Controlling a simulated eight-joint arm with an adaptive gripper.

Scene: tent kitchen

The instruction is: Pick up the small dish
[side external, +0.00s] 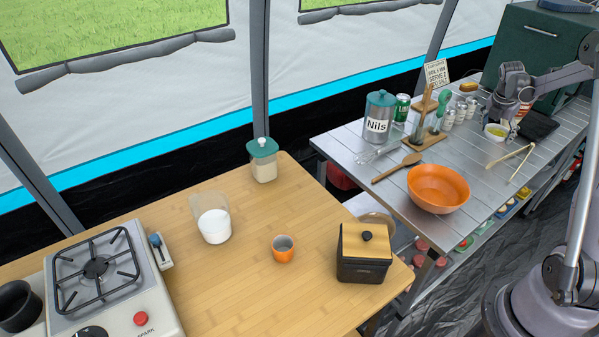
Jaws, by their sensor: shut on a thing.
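The small dish (495,133) is a little white bowl with something yellow-green in it. It is at the far right part of the grey slatted table (330,143), in front of a black flat item. My gripper (510,128) reaches down from the upper right and is shut on the dish's right side. The fingertips are small here and partly hidden. I cannot tell whether the dish rests on the table or is slightly raised.
Wooden tongs (513,160) lie just in front of the dish. Several small jars (460,112) stand left of it, with a utensil stand (424,112) beyond. An orange bowl (438,188) sits near the front edge. A dark green box (530,52) stands behind.

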